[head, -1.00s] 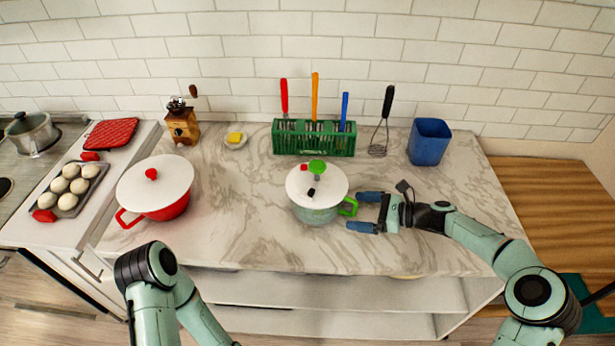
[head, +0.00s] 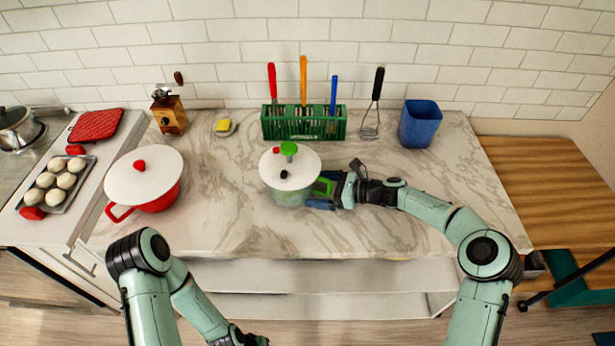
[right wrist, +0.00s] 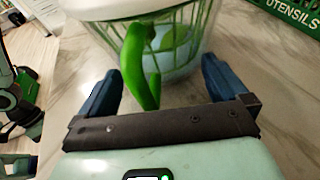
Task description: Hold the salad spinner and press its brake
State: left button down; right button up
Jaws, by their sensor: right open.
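The salad spinner (head: 286,193) stands upright on the marble counter, with a white lid (head: 300,166), a green knob on top, and small red and black parts on the lid. Its green side handle (right wrist: 141,65) shows in the right wrist view. My right gripper (head: 324,190) is at the spinner's right side. In the right wrist view, its blue fingers (right wrist: 160,85) are open, one on each side of the green handle, with visible gaps.
A red pot with a white lid (head: 143,175) stands left of the spinner. The counter's front and right areas are clear.

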jog(key=shift+w+a+f, duration=0.1)
jog(key=shift+a+f, duration=0.05)
jog(key=shift+a, duration=0.2)
jog(key=c, duration=1.9)
jog(key=shift+o, duration=0.2)
